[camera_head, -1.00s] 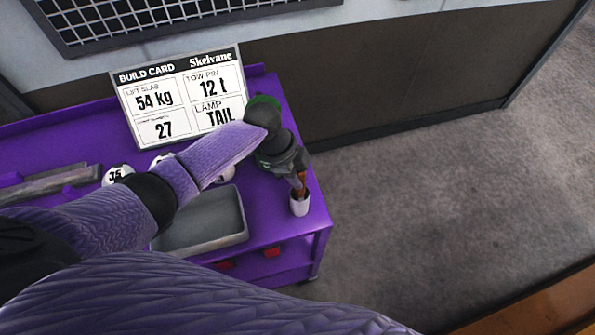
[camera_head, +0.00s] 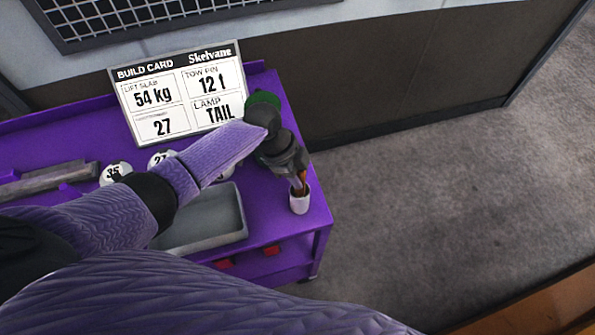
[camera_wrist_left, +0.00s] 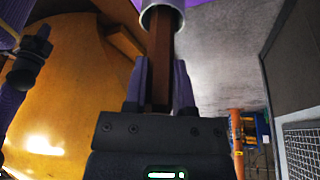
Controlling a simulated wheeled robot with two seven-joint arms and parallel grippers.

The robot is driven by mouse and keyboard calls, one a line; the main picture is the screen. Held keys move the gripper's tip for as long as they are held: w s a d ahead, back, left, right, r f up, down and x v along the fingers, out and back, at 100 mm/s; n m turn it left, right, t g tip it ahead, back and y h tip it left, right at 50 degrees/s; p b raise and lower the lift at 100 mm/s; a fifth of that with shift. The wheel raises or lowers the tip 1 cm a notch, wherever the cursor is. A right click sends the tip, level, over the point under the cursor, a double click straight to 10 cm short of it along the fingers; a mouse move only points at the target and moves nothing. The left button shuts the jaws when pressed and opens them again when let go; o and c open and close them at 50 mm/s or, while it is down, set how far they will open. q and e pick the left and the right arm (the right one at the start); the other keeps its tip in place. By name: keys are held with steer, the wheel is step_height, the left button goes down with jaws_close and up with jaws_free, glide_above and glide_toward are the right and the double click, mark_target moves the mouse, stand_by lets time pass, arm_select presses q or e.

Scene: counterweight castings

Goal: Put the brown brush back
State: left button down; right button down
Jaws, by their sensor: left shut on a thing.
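The brown brush (camera_head: 303,188) is held upright by my left gripper (camera_head: 299,177) at the right front corner of the purple cart. In the left wrist view, the brush (camera_wrist_left: 160,55) runs between the fingers of the left gripper (camera_wrist_left: 161,85), which are shut on it. Its far end reaches into the mouth of a white cup (camera_wrist_left: 147,18). In the head view, the cup (camera_head: 299,204) stands on the cart directly below the gripper. I cannot tell whether the brush touches the cup's bottom.
The purple cart (camera_head: 282,222) also carries a grey tray (camera_head: 215,215), numbered white balls (camera_head: 115,173), a grey bar (camera_head: 45,182) and a build card (camera_head: 180,93). My left arm hides part of its top. Open floor (camera_head: 430,210) lies to the right.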

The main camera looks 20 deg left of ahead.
arm_select(q)
steer(key=shift+f+b, duration=0.3)
steer(key=shift+f, duration=0.05)
steer(key=shift+c, duration=1.8)
jaws_free()
steer(key=p+v, duration=0.1)
steer(key=v, duration=0.9)
steer(key=shift+p, duration=0.35)
steer(key=shift+s+d, duration=0.1)
